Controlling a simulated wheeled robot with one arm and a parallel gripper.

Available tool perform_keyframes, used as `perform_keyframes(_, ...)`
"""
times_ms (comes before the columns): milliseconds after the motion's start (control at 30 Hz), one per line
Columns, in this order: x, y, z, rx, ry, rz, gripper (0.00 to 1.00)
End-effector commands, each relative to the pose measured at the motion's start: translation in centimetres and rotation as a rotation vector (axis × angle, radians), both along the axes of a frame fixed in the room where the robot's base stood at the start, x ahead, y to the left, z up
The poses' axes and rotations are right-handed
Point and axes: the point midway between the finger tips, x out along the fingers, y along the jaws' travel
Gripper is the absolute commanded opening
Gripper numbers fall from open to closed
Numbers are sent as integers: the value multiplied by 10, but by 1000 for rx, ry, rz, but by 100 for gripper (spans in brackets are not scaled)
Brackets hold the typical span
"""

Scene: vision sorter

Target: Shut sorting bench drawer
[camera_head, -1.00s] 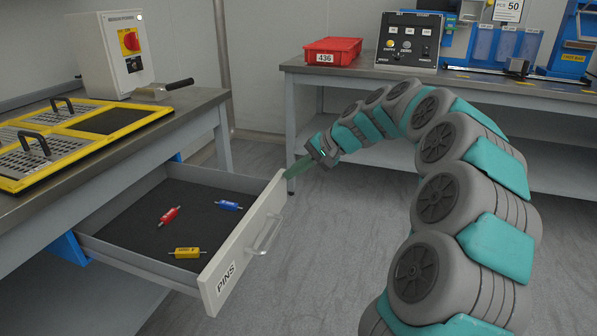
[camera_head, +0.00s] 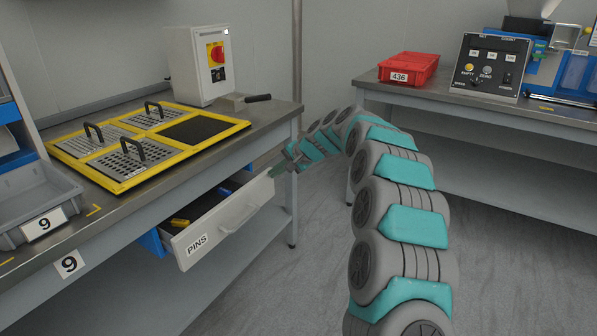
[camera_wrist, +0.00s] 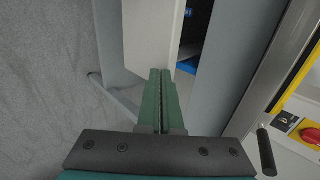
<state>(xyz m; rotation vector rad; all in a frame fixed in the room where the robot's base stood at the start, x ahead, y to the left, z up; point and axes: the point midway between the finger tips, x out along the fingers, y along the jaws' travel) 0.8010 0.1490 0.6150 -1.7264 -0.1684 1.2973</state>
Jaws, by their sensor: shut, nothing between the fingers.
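My gripper (camera_head: 276,171) is at the far right end of the drawer front, with the fingers shut and empty. In the wrist view the green fingers (camera_wrist: 160,98) lie together over the edge of the drawer front (camera_wrist: 153,35). I cannot tell for certain whether they touch it.
The bench top (camera_head: 190,160) holds a yellow-framed tray set (camera_head: 128,180), a switch box (camera_head: 190,60) and a grey bin (camera_head: 35,205). A second bench with a red bin (camera_head: 408,66) stands at the back right. The floor (camera_head: 290,290) in front of the drawer is clear.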

Motion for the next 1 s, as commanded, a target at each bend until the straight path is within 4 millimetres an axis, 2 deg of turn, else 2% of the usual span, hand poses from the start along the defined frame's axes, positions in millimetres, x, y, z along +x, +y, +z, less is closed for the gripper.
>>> perform_keyframes(33, 7, 10, 3, -1, 0, 2, 0)
perform_keyframes(200, 25, 34, 2, -1, 0, 1, 0)
perform_keyframes(400, 38, 53, 0, 0, 3, 1, 0)
perform_keyframes(600, 45, 61, 2, 2, -1, 0, 0)
perform_keyframes(1000, 47, 64, 2, 4, -7, -2, 0)
